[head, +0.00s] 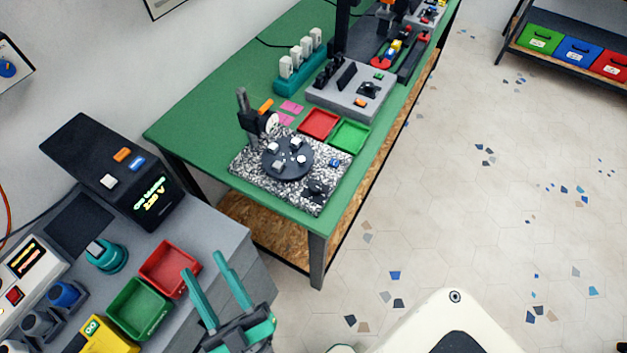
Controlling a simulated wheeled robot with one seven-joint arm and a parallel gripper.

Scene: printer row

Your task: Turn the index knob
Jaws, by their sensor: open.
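My gripper (203,263) is at the lower left of the head view, its two teal fingers spread apart with nothing between them. It appears in front of the grey bench, near a red bin. On the green table stands a speckled stone plate (243,166) with a round dark turntable (288,172) carrying several small pale blocks. A black knob-like part (316,188) sits at the plate's near right corner; it may be the index knob, but it is too small to be sure. A small blue part (335,163) lies beside the turntable. My gripper is well apart from all of these.
A red tray (319,124) and a green tray (350,135) lie behind the plate. A black upright post (243,103) stands at its back left. The grey bench holds a red bin (170,268), a green bin (140,308) and a black box (105,165).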

